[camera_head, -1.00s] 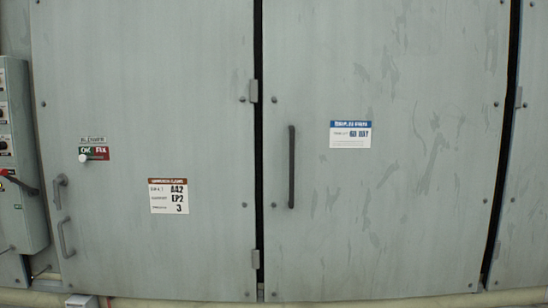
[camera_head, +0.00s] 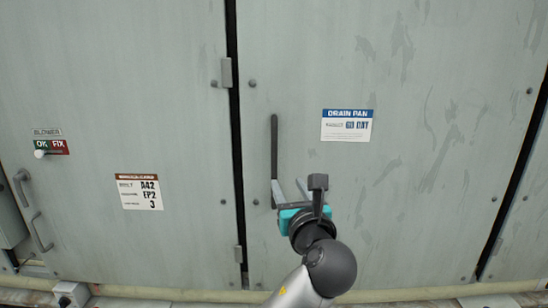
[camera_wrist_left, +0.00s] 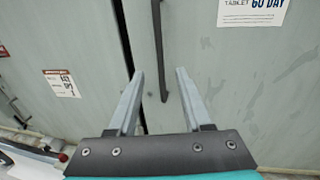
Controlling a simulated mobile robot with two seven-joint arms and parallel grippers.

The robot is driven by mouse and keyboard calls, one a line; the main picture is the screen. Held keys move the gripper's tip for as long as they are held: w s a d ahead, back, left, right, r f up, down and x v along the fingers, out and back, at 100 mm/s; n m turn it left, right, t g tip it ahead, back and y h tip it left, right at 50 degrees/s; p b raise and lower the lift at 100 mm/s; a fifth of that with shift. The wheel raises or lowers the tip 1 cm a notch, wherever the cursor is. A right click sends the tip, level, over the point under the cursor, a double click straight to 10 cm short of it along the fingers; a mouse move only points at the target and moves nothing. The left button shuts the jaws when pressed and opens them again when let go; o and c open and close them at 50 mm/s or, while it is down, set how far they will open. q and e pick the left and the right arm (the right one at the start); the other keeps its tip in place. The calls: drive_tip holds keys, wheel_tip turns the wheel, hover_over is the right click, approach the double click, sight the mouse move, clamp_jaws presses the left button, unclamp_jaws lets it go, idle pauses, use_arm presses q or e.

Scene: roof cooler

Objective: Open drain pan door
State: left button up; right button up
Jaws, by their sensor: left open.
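The drain pan door (camera_head: 410,200) is a large grey panel with a blue and white "DRAIN PAN" label (camera_head: 346,125). It looks shut, with a dark seam along its left edge. Its handle (camera_head: 274,145) is a dark vertical bar near that edge. My left gripper (camera_head: 288,188) is open and empty near the lower end of the handle. In the left wrist view the handle (camera_wrist_left: 160,55) shows beyond and between the two open fingers (camera_wrist_left: 158,75); I cannot tell whether they touch it. My right gripper is not in view.
The blower door (camera_head: 110,90) stands to the left, with a blower switch (camera_head: 40,153), two small handles (camera_head: 40,232) and a tag (camera_head: 139,192). Hinges (camera_head: 226,72) line the seam. A pale pipe (camera_head: 180,294) runs along the bottom.

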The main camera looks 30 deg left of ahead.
sight(275, 159)
use_arm(q)
drive_tip(key=x, duration=0.7)
drive_tip(key=p+x, duration=0.1)
drive_tip(key=x, duration=0.7)
drive_tip(key=shift+a+r, duration=0.2)
drive_tip(key=shift+a, duration=0.05)
clamp_jaws()
idle(0.9)
